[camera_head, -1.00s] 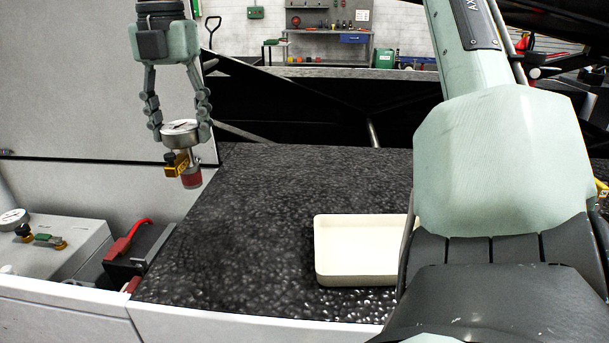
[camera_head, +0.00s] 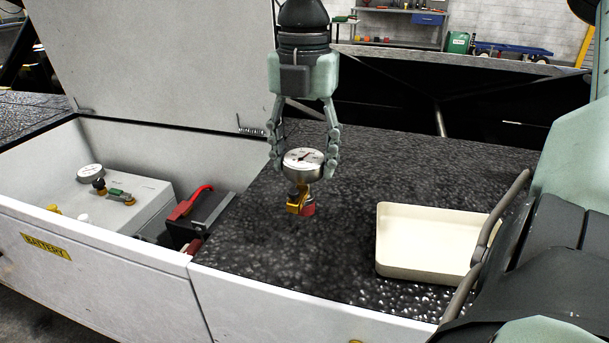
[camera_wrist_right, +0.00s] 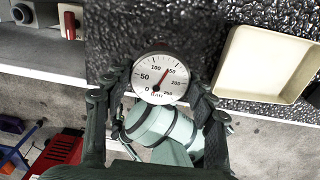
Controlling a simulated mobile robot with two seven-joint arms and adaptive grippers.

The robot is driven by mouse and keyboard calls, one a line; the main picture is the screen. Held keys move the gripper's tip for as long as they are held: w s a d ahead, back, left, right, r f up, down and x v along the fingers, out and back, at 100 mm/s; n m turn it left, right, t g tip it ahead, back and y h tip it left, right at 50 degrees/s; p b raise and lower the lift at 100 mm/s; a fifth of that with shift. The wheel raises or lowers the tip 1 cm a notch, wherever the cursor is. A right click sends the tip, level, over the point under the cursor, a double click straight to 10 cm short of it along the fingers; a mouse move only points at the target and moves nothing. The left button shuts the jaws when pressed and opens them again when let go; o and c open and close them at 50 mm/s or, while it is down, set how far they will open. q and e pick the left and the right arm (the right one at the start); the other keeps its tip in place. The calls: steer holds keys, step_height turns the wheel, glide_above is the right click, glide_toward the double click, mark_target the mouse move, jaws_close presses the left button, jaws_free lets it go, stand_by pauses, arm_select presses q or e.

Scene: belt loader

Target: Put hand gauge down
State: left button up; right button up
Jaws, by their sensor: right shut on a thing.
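The hand gauge (camera_head: 303,164) has a round white dial, a silver body and a yellow and red fitting below. My right gripper (camera_head: 304,150) is shut on it, pointing down, and holds it over the black textured deck (camera_head: 340,262), left of the tray. Whether the gauge's lower end touches the deck is hard to tell; it looks raised. My left gripper is not in view.
An empty cream tray (camera_head: 430,240) lies on the deck at right. An upright lid panel (camera_head: 160,65) stands behind. Deck between is clear.

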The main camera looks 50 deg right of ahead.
mark_target(302, 192)
step_height(302, 192, down, 4)
steer(key=shift+r, duration=0.15)
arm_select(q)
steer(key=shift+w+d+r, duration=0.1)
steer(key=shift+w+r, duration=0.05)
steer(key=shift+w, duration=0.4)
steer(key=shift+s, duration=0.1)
arm_select(e)
steer(key=o, duration=1.3)
steer(key=shift+c, duration=0.2)
steer(key=shift+o, duration=1.3)
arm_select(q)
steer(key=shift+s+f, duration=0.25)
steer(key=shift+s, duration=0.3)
